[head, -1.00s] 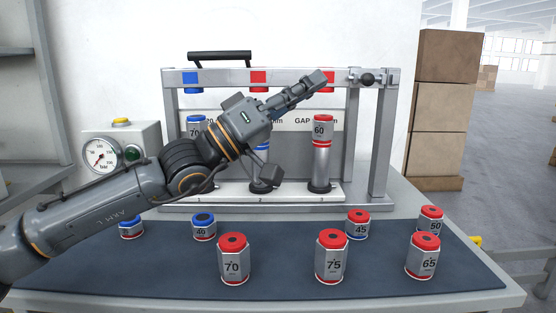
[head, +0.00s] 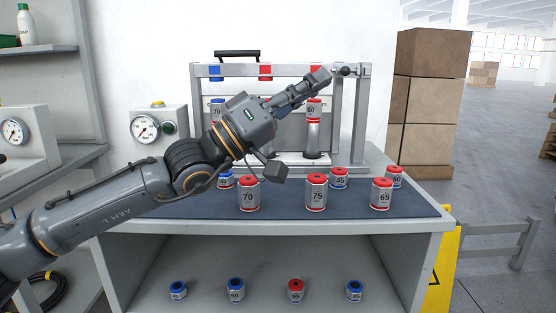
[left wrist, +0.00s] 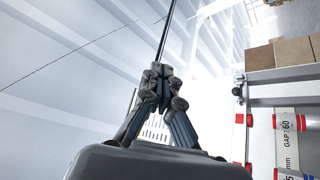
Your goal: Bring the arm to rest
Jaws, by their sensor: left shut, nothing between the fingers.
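My left arm comes in from the left in the head view and reaches up across the front of the test frame. Its gripper (head: 318,78) is shut and empty, in front of the frame's upper right part. In the left wrist view the gripper's fingers (left wrist: 160,72) are together, with nothing between them, against the white wall. My right gripper is in neither view.
The test frame (head: 361,120) holds weights marked 70 and 60 (head: 314,110). Several weights, including one marked 75 (head: 316,195), stand on the dark mat (head: 280,205). More stand on the lower shelf (head: 265,293). Cardboard boxes (head: 428,100) are stacked at right.

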